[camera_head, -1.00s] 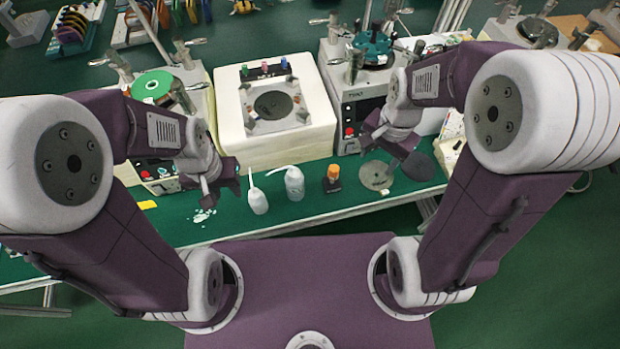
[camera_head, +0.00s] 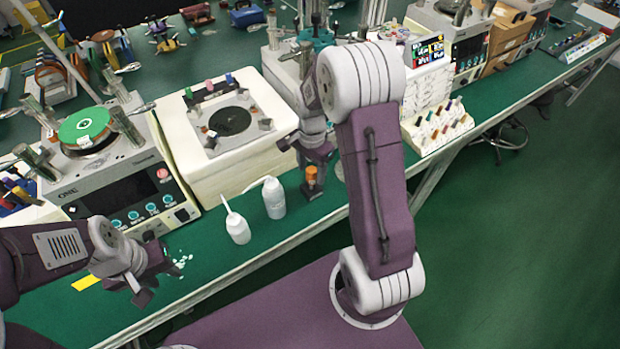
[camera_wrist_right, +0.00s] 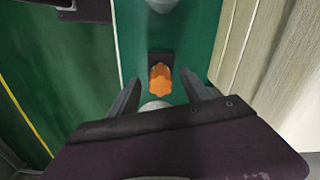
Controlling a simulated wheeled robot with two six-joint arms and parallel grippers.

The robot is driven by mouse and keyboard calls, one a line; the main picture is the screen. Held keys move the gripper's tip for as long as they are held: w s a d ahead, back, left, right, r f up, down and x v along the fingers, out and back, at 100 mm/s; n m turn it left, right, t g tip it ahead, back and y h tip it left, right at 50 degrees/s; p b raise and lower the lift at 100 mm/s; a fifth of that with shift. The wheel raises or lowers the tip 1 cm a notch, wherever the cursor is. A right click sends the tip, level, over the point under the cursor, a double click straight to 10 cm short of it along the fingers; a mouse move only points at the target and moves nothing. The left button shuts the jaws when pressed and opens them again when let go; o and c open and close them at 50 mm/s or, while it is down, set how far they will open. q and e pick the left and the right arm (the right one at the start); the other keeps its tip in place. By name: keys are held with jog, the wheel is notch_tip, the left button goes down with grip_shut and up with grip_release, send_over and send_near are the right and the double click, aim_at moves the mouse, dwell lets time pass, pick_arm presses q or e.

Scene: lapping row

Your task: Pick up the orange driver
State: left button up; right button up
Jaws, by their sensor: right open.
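The orange driver (camera_head: 311,182) stands near the bench's front edge, its orange knob-like handle upward. In the right wrist view the driver (camera_wrist_right: 160,80) shows between my finger tips, with a dark block behind it. My right gripper (camera_head: 314,156) is open, pointing down just above the driver; I cannot tell whether its fingers touch it. Its two fingers (camera_wrist_right: 160,92) are spread on either side. My left gripper (camera_head: 152,280) hangs over the bench's front left, away from the driver; its jaw gap is unclear.
Two white bottles (camera_head: 237,228) (camera_head: 273,198) stand left of the driver. A white machine (camera_head: 228,145) is behind them, and a lapping machine with a green disc (camera_head: 84,124) is further left. A white rack (camera_head: 437,127) stands to the right. A yellow strip (camera_head: 88,283) lies near my left gripper.

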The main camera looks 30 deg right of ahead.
aim_at(312, 180)
jog(key=shift+d+f, duration=0.15)
jog(key=shift+f, duration=0.35)
notch_tip(312, 180, down, 5)
jog(key=shift+w+r, duration=0.1)
jog(key=shift+r, duration=0.15)
grip_shut()
